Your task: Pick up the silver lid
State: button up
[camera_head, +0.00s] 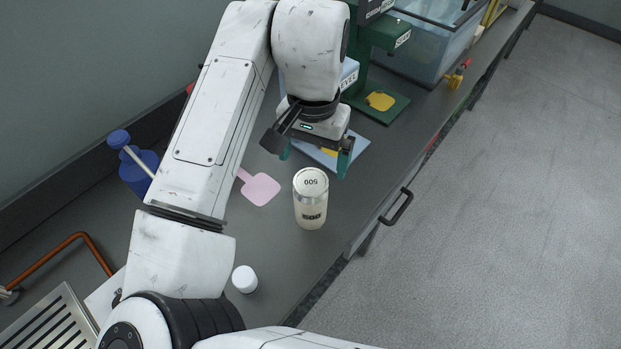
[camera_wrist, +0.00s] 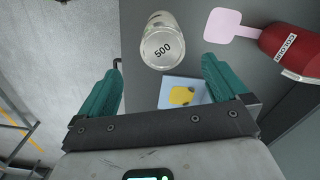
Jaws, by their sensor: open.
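A jar (camera_head: 311,212) with pale contents and a dark label stands upright on the grey counter. A silver lid (camera_head: 311,181) marked 500 sits on top of it. The lid also shows in the wrist view (camera_wrist: 162,48), upper middle, just beyond and between the fingertips. My gripper (camera_head: 314,158) is open and empty, with its teal fingers apart. In the head view it is above and behind the jar. In the wrist view the gripper (camera_wrist: 161,66) has clear space between its fingers and does not touch the lid.
A pink paddle (camera_head: 261,189) lies left of the jar, a white cap (camera_head: 244,279) nearer. A pale blue plate (camera_head: 354,150) with something yellow lies behind. A green stand (camera_head: 386,115) and clear tank (camera_head: 440,50) stand farther back. A red canister (camera_wrist: 285,40) shows in the wrist view.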

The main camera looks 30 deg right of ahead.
aim_at(310, 183)
jog(key=shift+a+f+p, duration=0.15)
jog(key=shift+f+p, duration=0.05)
jog(key=shift+f, duration=1.2)
jog(key=shift+a+f+p, duration=0.1)
jog(key=shift+f+p, duration=0.1)
jog(key=shift+f, duration=1.2)
jog(key=shift+f, duration=0.2)
jog(key=c, duration=1.1)
